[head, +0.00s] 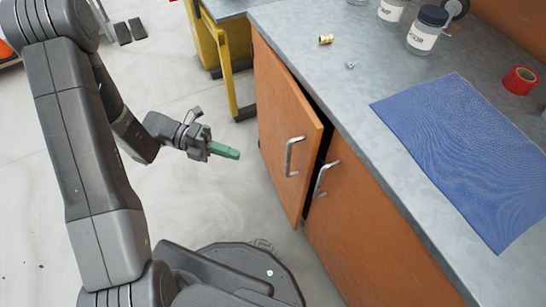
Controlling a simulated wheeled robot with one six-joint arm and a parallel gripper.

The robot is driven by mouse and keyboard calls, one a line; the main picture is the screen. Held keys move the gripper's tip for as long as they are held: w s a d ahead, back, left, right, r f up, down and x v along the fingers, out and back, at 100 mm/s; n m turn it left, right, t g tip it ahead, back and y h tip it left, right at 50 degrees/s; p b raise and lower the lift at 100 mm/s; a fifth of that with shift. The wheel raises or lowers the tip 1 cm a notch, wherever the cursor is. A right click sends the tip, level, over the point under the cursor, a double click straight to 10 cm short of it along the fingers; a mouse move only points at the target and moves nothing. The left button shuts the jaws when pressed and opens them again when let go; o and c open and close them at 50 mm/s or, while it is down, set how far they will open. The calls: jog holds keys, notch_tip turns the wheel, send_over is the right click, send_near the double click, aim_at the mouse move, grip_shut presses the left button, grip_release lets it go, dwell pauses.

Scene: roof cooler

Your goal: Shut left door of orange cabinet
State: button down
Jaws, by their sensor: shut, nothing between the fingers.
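The orange cabinet stands under a grey worktop (365,130). Its left door (275,105) is ajar, its handle edge standing out from the cabinet with a dark gap beside it. The left door has a silver handle (290,157). The right door (355,230) looks shut, with its own silver handle (321,180). My gripper (236,154), with green fingers, is shut and empty. In the picture it is to the left of the left door, in front of its outer face, and looks apart from it.
On the worktop lie a blue mat (460,150), a red tape roll (520,80), a small brass fitting (326,39) and a labelled jar (427,30). A yellow frame (225,75) stands beyond the cabinet. Pale floor (185,85) is clear around my gripper.

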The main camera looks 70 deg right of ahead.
jog(key=w+n+g+h, duration=0.1)
jog(key=w+h, duration=0.1)
jog(key=b, duration=0.1)
send_near(290, 146)
jog(key=s+a+f, duration=0.3)
jog(key=shift+s+d+r+b, duration=0.1)
jog(key=shift+s+d+b, duration=0.1)
jog(key=shift+s+d, duration=0.6)
jog(key=shift+s+d+r+b, duration=0.1)
jog(key=shift+s+d+b, duration=0.1)
jog(key=shift+s+d, duration=0.65)
jog(key=shift+w+d, duration=0.15)
jog(key=s+d, duration=0.1)
jog(key=s+d+p, duration=0.1)
jog(key=s, duration=0.1)
jog(key=shift+s+d, duration=0.1)
jog(key=shift+s, duration=0.2)
jog(key=shift+d+r+p, duration=0.1)
jog(key=shift+p, duration=0.2)
